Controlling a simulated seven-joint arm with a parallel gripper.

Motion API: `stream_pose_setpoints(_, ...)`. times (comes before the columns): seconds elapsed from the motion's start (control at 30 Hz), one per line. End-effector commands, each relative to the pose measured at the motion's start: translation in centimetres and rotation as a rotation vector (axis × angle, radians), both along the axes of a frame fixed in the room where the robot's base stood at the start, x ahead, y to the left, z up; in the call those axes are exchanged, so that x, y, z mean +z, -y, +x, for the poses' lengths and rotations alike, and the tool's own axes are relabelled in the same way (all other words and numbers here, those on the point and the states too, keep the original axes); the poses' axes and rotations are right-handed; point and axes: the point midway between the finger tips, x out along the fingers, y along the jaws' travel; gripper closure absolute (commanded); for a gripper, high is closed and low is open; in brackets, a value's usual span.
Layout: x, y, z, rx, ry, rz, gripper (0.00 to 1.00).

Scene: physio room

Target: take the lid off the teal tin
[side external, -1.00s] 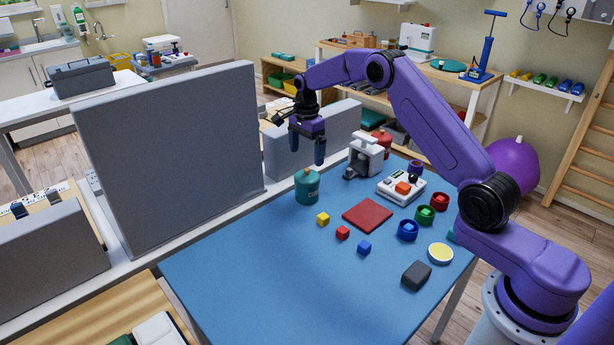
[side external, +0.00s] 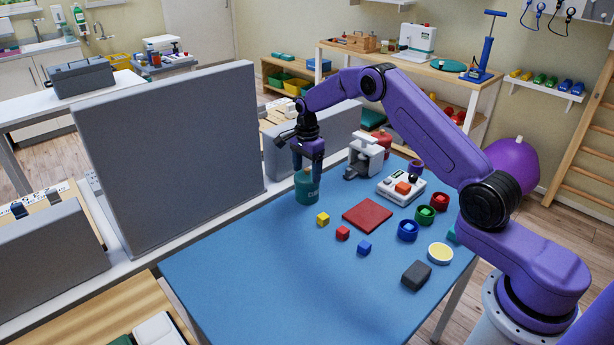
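The teal tin (side external: 305,193) stands upright on the blue table top, near its far left edge. Its rounded teal lid is on top, partly hidden by my fingers. My gripper (side external: 308,170) points down over the tin. I cannot tell whether either finger touches the lid.
A tall grey panel (side external: 170,150) stands left of the tin. A white device (side external: 365,158) stands to its right. The yellow cube (side external: 322,218), red cube (side external: 342,232) and red mat (side external: 367,215) lie nearer the camera. The table's front left is clear.

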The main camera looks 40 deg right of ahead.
Motion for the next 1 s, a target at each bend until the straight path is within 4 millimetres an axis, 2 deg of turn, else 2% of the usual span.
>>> stream_pose_setpoints(0.03,0.0,0.0,0.0,0.0,0.0,0.0,0.42)
stream_pose_setpoints(0.1,0.0,0.0,0.0,0.0,0.0,0.0,0.65)
stream_pose_setpoints(0.13,0.0,0.0,0.0,0.0,-0.001,0.0,0.68)
stream_pose_setpoints(0.67,0.0,0.0,-0.2,0.0,-0.006,0.001,0.71)
stream_pose_setpoints(0.73,0.5,0.0,-0.1,0.0,-0.006,0.001,0.83)
stream_pose_setpoints(0.77,0.8,0.0,-0.1,0.0,-0.005,0.001,0.95)
stream_pose_setpoints(0.8,1.2,0.0,-0.1,0.0,-0.005,0.001,1.0)
stream_pose_setpoints(0.93,3.2,0.0,-0.1,0.0,-0.002,0.0,1.0)
stream_pose_setpoints(1.0,4.0,-0.1,-0.9,0.0,-0.003,0.0,1.0)
